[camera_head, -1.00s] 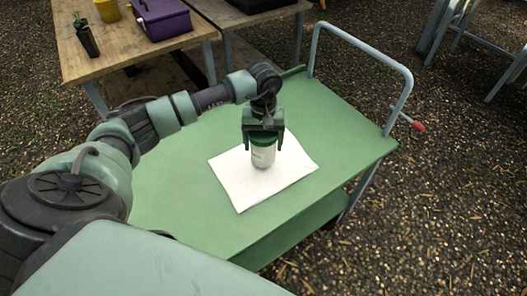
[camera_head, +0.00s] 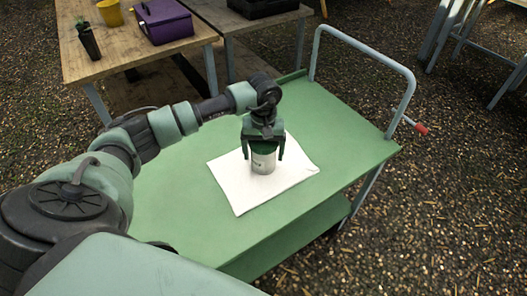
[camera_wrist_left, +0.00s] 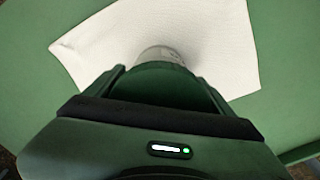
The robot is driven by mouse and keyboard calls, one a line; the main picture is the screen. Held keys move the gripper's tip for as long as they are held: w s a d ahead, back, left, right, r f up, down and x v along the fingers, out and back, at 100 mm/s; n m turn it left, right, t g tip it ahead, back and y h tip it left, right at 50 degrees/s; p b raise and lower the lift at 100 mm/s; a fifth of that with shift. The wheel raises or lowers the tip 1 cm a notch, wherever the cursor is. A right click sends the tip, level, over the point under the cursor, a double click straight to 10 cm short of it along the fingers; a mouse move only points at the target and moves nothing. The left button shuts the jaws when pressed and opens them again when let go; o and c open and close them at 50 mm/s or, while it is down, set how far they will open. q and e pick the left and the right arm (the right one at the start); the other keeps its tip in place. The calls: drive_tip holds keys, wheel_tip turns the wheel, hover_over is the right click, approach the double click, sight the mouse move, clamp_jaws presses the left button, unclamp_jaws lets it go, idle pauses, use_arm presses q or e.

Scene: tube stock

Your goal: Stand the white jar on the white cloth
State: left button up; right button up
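The white jar (camera_head: 264,163) has a dark green lid and stands upright on the white cloth (camera_head: 228,184), near its middle. In the left wrist view, the jar's pale side (camera_wrist_left: 160,54) shows beyond its lid, with the cloth (camera_wrist_left: 222,40) around it. My left gripper (camera_head: 263,156) points down over the jar, one finger on each side of it. The fingers look open, with a narrow gap beside the jar. The gripper body hides part of the lid. My right gripper is not in view.
The cloth lies on a green trolley top (camera_head: 340,129) with free room around it. A grey handle rail (camera_head: 408,88) with a red grip rises at its far right. Wooden tables behind hold a purple box (camera_head: 165,22), a yellow pot (camera_head: 110,13) and a dark plant pot (camera_head: 89,42).

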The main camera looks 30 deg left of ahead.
use_arm(q)
drive_tip(key=shift+o, duration=1.2)
drive_tip(key=shift+f, duration=0.45)
drive_tip(key=shift+w+a, duration=0.1)
drive_tip(key=shift+w, duration=0.05)
wheel_tip(320, 180, up, 14)
drive_tip(key=p, duration=0.7)
drive_tip(key=shift+f+p, duration=0.15)
drive_tip(key=shift+p, duration=0.2)
drive_tip(key=shift+f, duration=0.1)
